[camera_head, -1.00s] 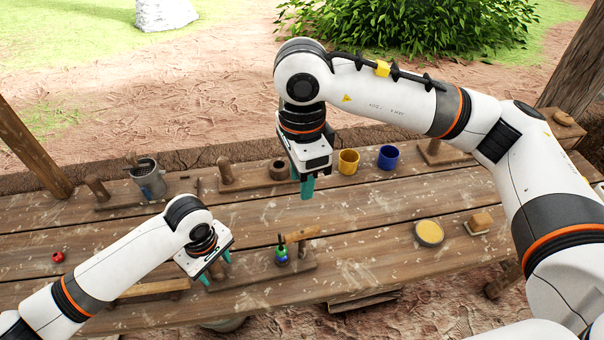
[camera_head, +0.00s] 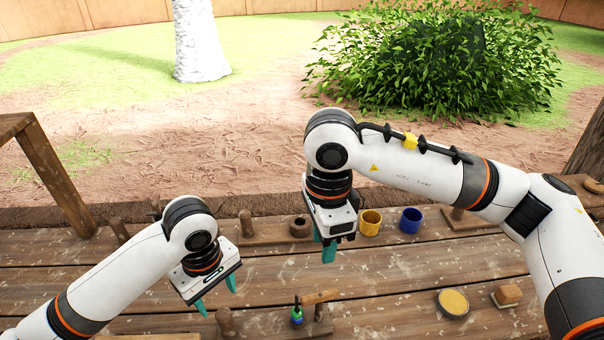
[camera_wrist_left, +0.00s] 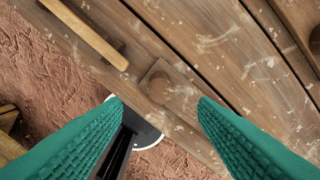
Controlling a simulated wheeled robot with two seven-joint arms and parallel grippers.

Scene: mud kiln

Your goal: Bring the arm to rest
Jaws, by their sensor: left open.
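My left gripper (camera_head: 216,296) hangs over the left part of the wooden table, its teal fingers apart and nothing between them. In the left wrist view the two fingers (camera_wrist_left: 160,120) are spread above the table, with a round wooden peg (camera_wrist_left: 174,92) on a block beyond them. My right gripper (camera_head: 324,245) points down over the table's back part, left of the yellow mug (camera_head: 370,223). Its fingers overlap from this angle, so their gap is unclear. It holds nothing I can see.
A blue mug (camera_head: 411,220) stands right of the yellow one. A small green-and-blue bottle (camera_head: 297,316) stands near the front, by a wooden-handled tool (camera_head: 320,296). A round yellow-filled dish (camera_head: 453,303) and a brown block (camera_head: 508,294) are at right. Bare planks (camera_head: 400,265) lie between.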

